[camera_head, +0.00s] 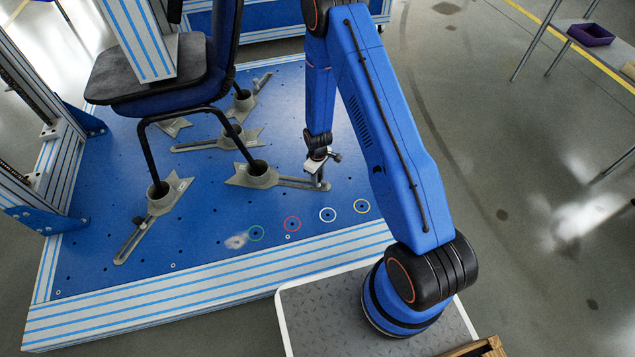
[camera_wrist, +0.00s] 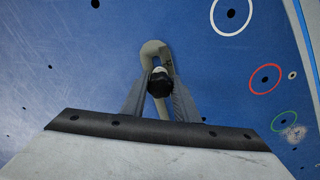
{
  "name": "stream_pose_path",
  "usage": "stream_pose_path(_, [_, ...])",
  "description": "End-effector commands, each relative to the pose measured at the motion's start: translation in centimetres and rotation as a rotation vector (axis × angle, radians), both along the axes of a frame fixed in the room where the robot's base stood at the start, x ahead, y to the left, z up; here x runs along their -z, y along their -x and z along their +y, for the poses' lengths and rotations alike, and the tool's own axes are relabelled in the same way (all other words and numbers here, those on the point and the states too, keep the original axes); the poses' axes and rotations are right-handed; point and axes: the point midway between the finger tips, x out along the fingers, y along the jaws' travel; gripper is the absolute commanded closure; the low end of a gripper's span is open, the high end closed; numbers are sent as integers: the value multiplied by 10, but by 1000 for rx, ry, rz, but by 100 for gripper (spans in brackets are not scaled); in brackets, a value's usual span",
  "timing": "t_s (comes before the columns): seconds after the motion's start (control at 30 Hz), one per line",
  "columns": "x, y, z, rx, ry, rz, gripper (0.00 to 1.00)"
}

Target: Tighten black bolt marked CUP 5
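My gripper (camera_wrist: 160,84) points down over the end of a grey slotted clamp bar (camera_wrist: 152,48). A black bolt (camera_wrist: 160,88) stands between its two fingertips, with no clear gap on either side; the fingers look shut on it. In the head view my gripper (camera_head: 322,175) is at the right end of the clamp bar (camera_head: 290,182), which runs right from a grey cup (camera_head: 250,177) holding a chair leg. The bolt is hard to make out there. No CUP 5 marking can be read in either view.
The chair (camera_head: 165,90) stands with its legs in grey cups on the blue plate (camera_head: 100,240). Other clamp bars lie left and behind. Green (camera_head: 256,233), red (camera_head: 292,224), white (camera_head: 327,215) and yellow (camera_head: 361,206) rings lie near the front edge. Frame posts stand left.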

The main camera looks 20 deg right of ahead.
Motion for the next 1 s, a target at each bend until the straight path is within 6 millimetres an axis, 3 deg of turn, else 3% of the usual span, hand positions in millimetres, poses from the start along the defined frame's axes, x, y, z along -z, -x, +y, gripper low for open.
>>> stream_pose_path(0.17, [0, 0, 0, 48, 0, 0, 96])
stream_pose_path(0.5, [0, 0, 0, 334, 0, 0, 96])
stream_pose_path(0.87, [0, 0, 0, 360, 0, 0, 96])
stream_pose_path(1.0, [0, 0, 0, 453, 0, 0, 96])
